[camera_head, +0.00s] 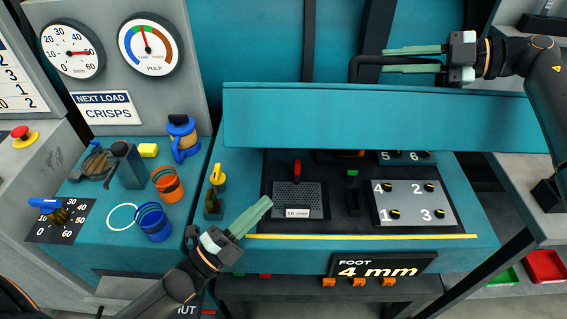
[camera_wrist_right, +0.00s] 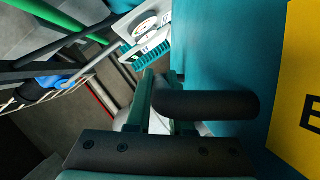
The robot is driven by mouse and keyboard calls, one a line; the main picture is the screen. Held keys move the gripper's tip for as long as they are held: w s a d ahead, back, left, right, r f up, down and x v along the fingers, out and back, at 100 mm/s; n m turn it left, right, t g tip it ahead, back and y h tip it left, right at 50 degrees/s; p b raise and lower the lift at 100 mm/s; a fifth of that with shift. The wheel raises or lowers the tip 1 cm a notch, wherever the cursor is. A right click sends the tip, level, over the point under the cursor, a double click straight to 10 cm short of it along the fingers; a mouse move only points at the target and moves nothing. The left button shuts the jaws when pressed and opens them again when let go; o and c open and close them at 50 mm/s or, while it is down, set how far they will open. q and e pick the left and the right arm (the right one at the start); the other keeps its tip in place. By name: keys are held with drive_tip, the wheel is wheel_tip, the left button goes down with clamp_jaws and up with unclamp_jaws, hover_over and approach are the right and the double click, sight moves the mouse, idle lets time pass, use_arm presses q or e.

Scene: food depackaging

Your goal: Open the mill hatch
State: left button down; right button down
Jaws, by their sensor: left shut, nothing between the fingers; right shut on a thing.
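The mill hatch is a wide teal panel (camera_head: 380,118) standing over the back of a dark recess (camera_head: 335,195), whose front part is uncovered. A black bar handle (camera_head: 366,62) shows behind the panel's top edge. My right gripper (camera_head: 388,60) is shut on this handle, one green finger above it and one below. In the right wrist view the handle (camera_wrist_right: 210,104) runs from between the fingers (camera_wrist_right: 160,110) toward the teal surface (camera_wrist_right: 225,50).
The recess holds a perforated plate (camera_head: 312,196), a red knob (camera_head: 297,170) and a numbered plate (camera_head: 415,216). Left of it stand a yellow-handled lever (camera_head: 217,178), blue (camera_head: 153,222) and orange (camera_head: 167,183) cups and a blue jug (camera_head: 182,138). A "4 mm" sign (camera_head: 380,267) hangs in front.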

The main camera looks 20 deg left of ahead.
use_arm(q)
drive_tip(key=s+r+m+h, duration=0.3)
drive_tip(key=s+m+h, duration=0.3)
drive_tip(key=m, duration=0.8)
drive_tip(key=a+r+x, duration=0.1)
drive_tip(key=a+x, duration=0.1)
drive_tip(key=x, duration=1)
drive_tip(key=shift+w+r, duration=0.35)
drive_tip(key=shift+w, duration=0.2)
drive_tip(key=shift+a, duration=0.1)
